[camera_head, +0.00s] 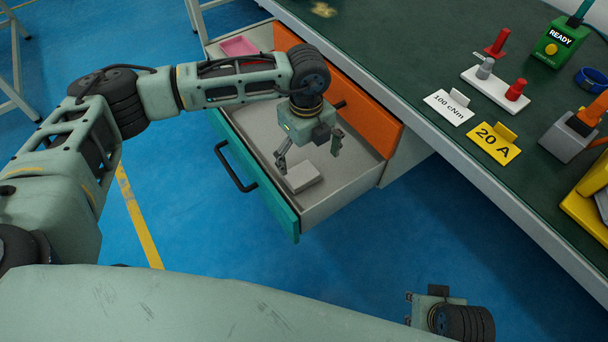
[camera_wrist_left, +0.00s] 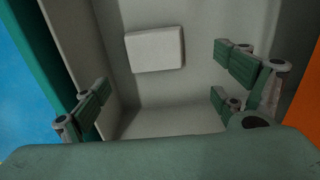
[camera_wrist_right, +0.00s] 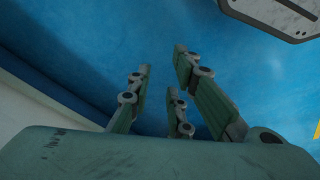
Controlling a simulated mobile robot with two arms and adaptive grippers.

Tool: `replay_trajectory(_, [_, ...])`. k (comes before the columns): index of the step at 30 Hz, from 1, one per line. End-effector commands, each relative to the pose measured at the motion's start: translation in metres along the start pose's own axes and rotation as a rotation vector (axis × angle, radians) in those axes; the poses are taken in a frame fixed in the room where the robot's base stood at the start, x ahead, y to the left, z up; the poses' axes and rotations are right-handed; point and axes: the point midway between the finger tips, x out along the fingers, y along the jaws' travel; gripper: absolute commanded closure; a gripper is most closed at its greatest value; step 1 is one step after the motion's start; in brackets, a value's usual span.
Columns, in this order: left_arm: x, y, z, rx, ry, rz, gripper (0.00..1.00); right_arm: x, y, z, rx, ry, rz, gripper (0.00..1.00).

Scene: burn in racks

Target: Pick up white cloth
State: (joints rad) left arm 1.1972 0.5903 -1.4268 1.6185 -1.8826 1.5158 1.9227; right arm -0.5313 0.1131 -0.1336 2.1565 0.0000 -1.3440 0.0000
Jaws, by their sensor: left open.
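The white cloth (camera_head: 302,178) is a flat, folded rectangular block on the floor of the open drawer with the teal front (camera_head: 250,175). It also shows whole in the left wrist view (camera_wrist_left: 154,49). My left gripper (camera_head: 309,153) is over this drawer, open and empty, pointing down with its fingers spread above the cloth. In the left wrist view, the cloth lies beyond and between the fingers (camera_wrist_left: 165,85). My right gripper (camera_wrist_right: 162,72) is away from the drawer, above the blue floor, its fingers partly apart with nothing between them.
An orange panel (camera_head: 350,95) stands along the drawer's right side. A pink tray (camera_head: 239,47) lies at the drawer's far end. The green-topped workbench (camera_head: 400,50) at right holds a yellow "20 A" sign (camera_head: 494,143), a white sign (camera_head: 448,108) and a green READY box (camera_head: 559,42).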

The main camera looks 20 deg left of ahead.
Motion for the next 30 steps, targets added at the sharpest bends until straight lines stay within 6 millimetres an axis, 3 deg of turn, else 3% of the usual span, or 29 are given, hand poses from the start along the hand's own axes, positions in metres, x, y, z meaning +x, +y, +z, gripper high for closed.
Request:
replay_trajectory(16, [0.069,0.006,0.006,-0.001,-0.001,0.005,0.09,-0.046,0.002,-0.006,0.003,0.026,0.004,0.81])
replay_trajectory(26, [0.076,0.005,0.006,0.0,-0.001,0.002,0.09,-0.053,0.002,-0.006,0.003,0.027,0.005,0.81])
replay_trajectory(30, [0.076,0.005,0.006,0.001,0.0,0.002,0.21,-0.053,0.002,-0.006,0.003,0.027,0.005,0.81])
